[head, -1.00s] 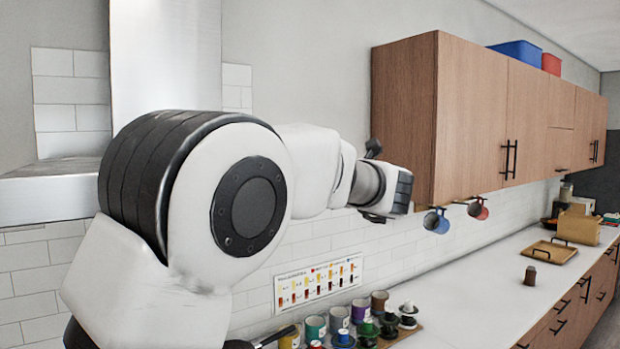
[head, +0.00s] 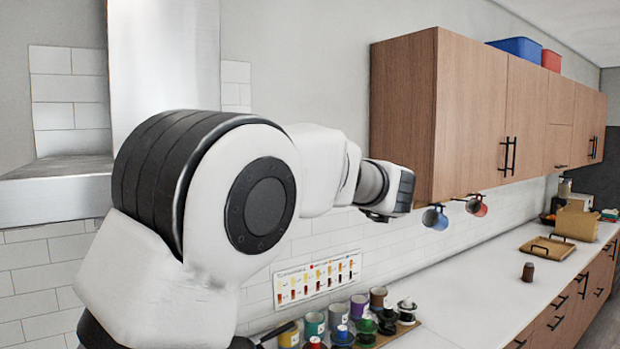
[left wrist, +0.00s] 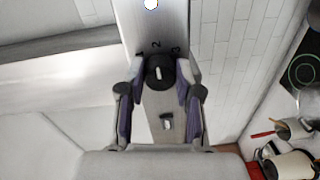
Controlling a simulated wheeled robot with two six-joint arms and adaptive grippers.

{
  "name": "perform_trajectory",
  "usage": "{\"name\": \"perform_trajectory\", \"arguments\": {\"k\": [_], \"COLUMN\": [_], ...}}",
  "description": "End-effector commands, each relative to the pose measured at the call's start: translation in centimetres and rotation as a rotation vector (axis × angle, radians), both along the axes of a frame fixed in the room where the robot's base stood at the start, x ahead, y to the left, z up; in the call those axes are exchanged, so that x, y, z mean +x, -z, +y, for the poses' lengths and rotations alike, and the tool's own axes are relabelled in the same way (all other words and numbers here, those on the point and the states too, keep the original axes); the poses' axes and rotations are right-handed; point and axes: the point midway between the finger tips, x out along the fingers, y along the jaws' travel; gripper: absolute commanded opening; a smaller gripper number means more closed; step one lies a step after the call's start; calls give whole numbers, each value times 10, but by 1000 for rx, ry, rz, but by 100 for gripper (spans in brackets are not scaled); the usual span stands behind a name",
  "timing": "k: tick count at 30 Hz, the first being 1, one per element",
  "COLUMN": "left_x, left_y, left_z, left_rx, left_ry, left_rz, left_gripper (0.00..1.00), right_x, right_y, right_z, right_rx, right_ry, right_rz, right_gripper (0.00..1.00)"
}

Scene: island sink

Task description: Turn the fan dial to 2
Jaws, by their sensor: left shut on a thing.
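The fan dial (left wrist: 160,72) is a round black knob on the hood's metal panel in the left wrist view, with 1, 2 and 3 printed above it. Its white mark stands nearly upright, roughly in line with the 2; the exact setting is hard to tell. My left gripper (left wrist: 161,69) is shut on the dial, one finger on each side. In the head view my left arm reaches in from the left, and its fingers and the dial are hidden. My right gripper is in neither view.
A small dark switch (left wrist: 166,123) sits on the panel below the dial, and a lit lamp (left wrist: 151,4) is above. The range hood (head: 60,190) is at the left. A wooden cabinet (head: 480,115) hangs right of my arm.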

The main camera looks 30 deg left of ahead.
Motion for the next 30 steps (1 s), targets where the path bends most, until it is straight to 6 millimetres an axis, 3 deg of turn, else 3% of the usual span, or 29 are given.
{"name": "perform_trajectory", "arguments": {"k": [20,21,22,23,30], "left_x": [0,0,0,0,0], "left_y": [-2,-2,-2,-2,-1], "left_z": [0,0,0,0,0], "left_rx": [30,31,30,30,28], "left_ry": [0,0,0,0,0], "left_rz": [62,62,62,62,64], "left_gripper": [0,44,55,59,59], "right_x": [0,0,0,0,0], "right_y": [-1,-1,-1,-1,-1], "right_z": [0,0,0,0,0], "right_rx": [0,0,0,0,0], "right_ry": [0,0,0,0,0], "right_rz": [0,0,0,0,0], "right_gripper": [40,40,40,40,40]}}
